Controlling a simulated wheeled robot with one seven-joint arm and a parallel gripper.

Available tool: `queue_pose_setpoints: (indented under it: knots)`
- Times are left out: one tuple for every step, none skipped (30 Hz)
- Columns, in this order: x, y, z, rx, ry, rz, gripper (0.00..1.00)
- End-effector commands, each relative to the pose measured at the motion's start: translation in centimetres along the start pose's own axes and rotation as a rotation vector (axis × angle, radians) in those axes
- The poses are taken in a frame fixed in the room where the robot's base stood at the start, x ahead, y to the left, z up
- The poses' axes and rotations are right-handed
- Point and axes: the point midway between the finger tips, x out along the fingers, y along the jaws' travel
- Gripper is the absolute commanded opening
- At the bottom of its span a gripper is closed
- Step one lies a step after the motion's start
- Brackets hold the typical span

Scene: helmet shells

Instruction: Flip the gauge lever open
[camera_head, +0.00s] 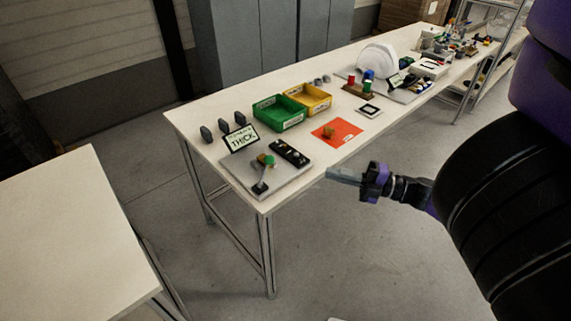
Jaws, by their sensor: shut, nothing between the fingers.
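The gauge (267,176) stands on a grey plate (291,187) at the near corner of the long table. It has a dark lever on a small base at its front left, and a green and orange part behind it. Whether the lever is open or closed is too small to tell. My gripper (332,173) is shut and empty. It points left and hangs just off the table's front edge, to the right of the grey plate and apart from it.
A sign reading THICK (241,138) and a black block (290,152) stand by the plate. A green bin (279,113), a yellow bin (308,98) and an orange mat (337,133) lie farther along. A second table (75,225) stands at left. Open floor lies in front.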

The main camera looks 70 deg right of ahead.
Motion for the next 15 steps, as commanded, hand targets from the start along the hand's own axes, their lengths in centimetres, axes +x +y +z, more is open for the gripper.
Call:
queue_pose_setpoints:
  knots:
    - [0.0,0.1,-0.1,-0.005,0.005,0.002,0.0]
    - [0.0,0.0,-0.1,-0.007,0.004,0.002,0.0]
    - [0.0,0.0,-0.1,-0.008,0.004,0.001,0.0]
    - [0.0,0.0,-0.1,-0.008,0.004,0.001,0.0]
    - [0.0,0.0,-0.1,-0.007,0.004,0.001,0.0]
    - [0.0,0.0,-0.1,-0.007,0.004,0.001,0.0]
    - [0.0,0.0,-0.1,-0.007,0.003,0.001,0.0]
    - [0.0,0.0,-0.1,-0.006,0.003,0.002,0.0]
    - [0.1,0.0,-0.1,-0.006,0.003,0.002,0.0]
    - [0.1,0.1,-0.1,-0.006,0.003,0.002,0.0]
    - [0.2,0.1,-0.1,-0.006,0.004,0.002,0.0]
    - [0.4,0.1,-0.1,-0.006,0.004,0.002,0.0]
    - [0.6,0.1,-0.2,-0.005,0.005,0.003,0.0]
    - [0.9,0.2,-0.2,-0.005,0.005,0.003,0.0]
    - [1.3,0.2,-0.2,-0.005,0.006,0.004,0.0]
